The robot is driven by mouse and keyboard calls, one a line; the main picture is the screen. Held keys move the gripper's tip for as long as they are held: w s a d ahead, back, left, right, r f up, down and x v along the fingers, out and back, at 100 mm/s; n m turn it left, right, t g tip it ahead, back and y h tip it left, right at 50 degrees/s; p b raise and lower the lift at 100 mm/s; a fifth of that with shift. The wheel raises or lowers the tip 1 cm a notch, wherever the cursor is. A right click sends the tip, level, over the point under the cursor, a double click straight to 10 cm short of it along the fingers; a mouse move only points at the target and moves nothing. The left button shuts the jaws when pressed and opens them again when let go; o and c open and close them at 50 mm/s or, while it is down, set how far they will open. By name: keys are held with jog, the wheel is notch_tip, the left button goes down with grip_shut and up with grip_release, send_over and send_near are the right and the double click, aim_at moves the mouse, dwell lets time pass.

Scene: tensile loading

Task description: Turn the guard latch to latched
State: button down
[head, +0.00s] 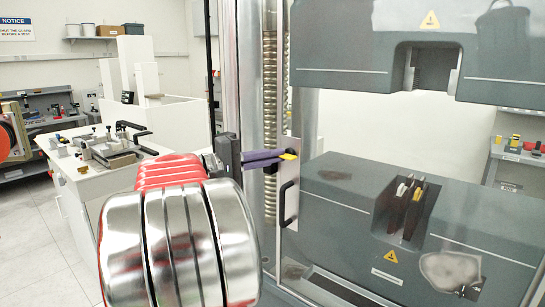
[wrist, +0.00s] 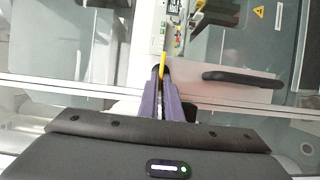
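The guard latch is a small yellow lever (head: 290,156) beside the upper part of a pale guard plate (head: 291,222) in the head view. In the wrist view the yellow lever (wrist: 163,62) points straight away from my gripper, its near end between the fingertips. My gripper (head: 277,158) has two purple fingers reaching in from the left. In the wrist view my gripper (wrist: 161,78) has its fingers close together with a narrow gap, and they appear closed on the lever. The fingertips hide the lever's near end and pivot.
A black handle (head: 286,203) stands out from the plate just below the latch; it also shows in the wrist view (wrist: 242,79). The grey testing machine (head: 340,190) lies behind the plate. A white bench (head: 85,165) with fixtures stands at the left.

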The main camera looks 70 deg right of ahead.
jog(key=shift+w+f+n, duration=0.15)
jog(key=shift+w+n, duration=0.05)
jog(key=shift+n, duration=0.1)
jog(key=c, duration=2.3)
grip_release()
jog(key=shift+d, duration=0.1)
jog(key=o, duration=0.3)
jog(key=shift+s, duration=0.1)
jog(key=v, duration=1.4)
